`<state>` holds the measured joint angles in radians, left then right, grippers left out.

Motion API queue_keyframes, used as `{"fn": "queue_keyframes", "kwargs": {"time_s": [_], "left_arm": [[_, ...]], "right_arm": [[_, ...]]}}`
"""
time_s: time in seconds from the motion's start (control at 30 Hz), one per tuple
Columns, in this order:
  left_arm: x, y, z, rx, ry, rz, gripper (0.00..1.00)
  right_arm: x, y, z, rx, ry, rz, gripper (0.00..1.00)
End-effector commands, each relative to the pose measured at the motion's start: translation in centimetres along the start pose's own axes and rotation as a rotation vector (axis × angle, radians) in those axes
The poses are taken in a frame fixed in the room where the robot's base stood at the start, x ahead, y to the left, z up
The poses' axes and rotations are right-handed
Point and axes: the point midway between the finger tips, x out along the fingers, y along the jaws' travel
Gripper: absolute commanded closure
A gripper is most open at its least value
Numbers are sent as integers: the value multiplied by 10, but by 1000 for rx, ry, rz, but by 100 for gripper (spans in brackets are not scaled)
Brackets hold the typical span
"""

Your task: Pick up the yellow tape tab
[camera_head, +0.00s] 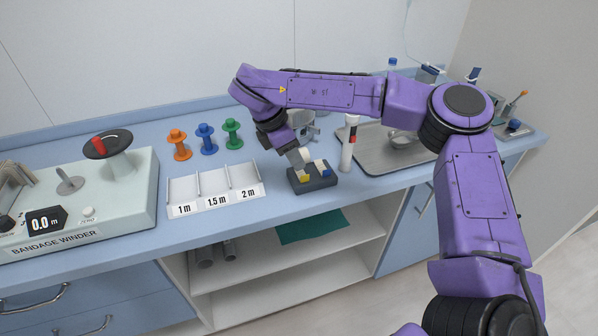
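The yellow tape tab (304,178) is small and sits at the front left of a dark block (318,184) on the blue counter. A blue tab (325,172) is on the same block, to its right. My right gripper (299,160) reaches down from the upper left, with its tip just above and behind the yellow tab. The gripper is small here and partly hidden by its own wrist, so I cannot tell its opening or whether it touches the tab. My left gripper is out of view.
A three-slot tray (215,197) is left of the block. Orange (179,146), blue (206,138) and green (232,133) spools stand behind it. A white cylinder (347,158) and metal tray (375,160) are to the right. The bandage winder (130,205) is far left.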

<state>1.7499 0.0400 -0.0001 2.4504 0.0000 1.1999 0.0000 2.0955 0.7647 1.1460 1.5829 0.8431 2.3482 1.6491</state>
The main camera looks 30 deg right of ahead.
Motion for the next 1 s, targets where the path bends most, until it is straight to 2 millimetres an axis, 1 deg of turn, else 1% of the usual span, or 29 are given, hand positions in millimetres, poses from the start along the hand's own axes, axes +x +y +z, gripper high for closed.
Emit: {"fn": "queue_keyframes", "kwargs": {"time_s": [0.17, 0.27, 0.3, 0.4, 0.63, 0.67, 0.7, 0.73, 1.0], "left_arm": [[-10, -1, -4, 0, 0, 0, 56], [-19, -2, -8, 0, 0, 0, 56], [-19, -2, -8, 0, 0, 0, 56], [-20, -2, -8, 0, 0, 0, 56], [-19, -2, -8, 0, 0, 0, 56], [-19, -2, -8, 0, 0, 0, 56], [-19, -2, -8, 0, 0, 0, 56], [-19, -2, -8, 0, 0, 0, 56], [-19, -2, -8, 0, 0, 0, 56]], "right_arm": [[20, -1, 0, -3, 0, -4, 67], [38, -1, -1, -4, 0, -4, 67], [47, -1, -2, -4, 1, -4, 67], [58, -1, -2, -3, 1, -1, 67], [62, 0, -4, -5, 1, 3, 67], [62, 0, -4, -5, 1, 2, 77], [62, 0, -4, -5, 1, 2, 90], [62, 0, -4, -5, 1, 2, 99], [61, 0, -4, -4, 1, 2, 100]]}}
